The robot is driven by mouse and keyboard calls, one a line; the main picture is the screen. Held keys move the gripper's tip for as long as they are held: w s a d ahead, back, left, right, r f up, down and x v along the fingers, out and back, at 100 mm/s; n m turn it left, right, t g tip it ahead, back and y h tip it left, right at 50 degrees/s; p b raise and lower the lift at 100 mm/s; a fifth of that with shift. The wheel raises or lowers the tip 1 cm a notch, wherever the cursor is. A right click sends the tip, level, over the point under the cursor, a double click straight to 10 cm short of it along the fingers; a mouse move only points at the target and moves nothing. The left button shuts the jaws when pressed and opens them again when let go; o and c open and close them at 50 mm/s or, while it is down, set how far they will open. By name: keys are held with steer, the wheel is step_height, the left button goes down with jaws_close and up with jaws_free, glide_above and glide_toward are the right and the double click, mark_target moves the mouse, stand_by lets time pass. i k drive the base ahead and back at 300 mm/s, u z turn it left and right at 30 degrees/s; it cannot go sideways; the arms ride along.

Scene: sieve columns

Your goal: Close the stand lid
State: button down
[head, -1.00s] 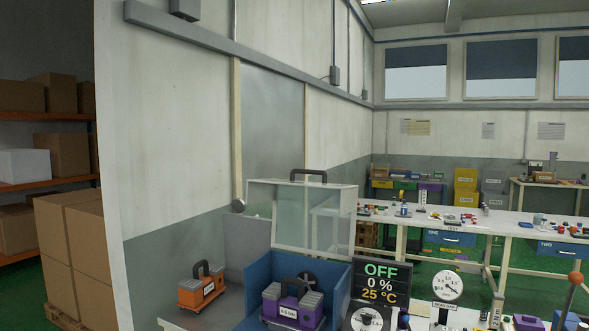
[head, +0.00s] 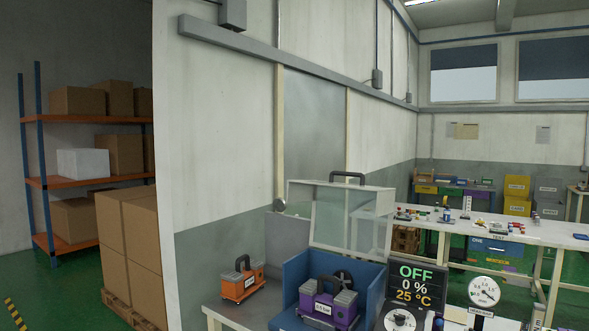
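The stand is a blue open-topped box (head: 370,291) on the bench at the lower middle of the head view. Its transparent lid (head: 340,218) is raised, standing up behind the box and tilted back, with a dark handle (head: 348,177) on its top edge. A purple device (head: 326,305) with a dark handle sits inside the blue box, with a dark round fan-like part (head: 344,278) behind it. My gripper is not in view.
An orange device (head: 242,282) stands on the bench left of the box. A display reading OFF, 0 %, 25 °C (head: 417,284) and a round dial (head: 484,291) stand to its right. Stacked cartons (head: 130,245) and a shelf are at left. Long worktables (head: 500,231) stand behind.

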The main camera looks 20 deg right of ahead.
mark_target(297, 190)
steer(key=z, duration=0.05)
steer(key=i, duration=1.35)
steer(key=z, duration=1)
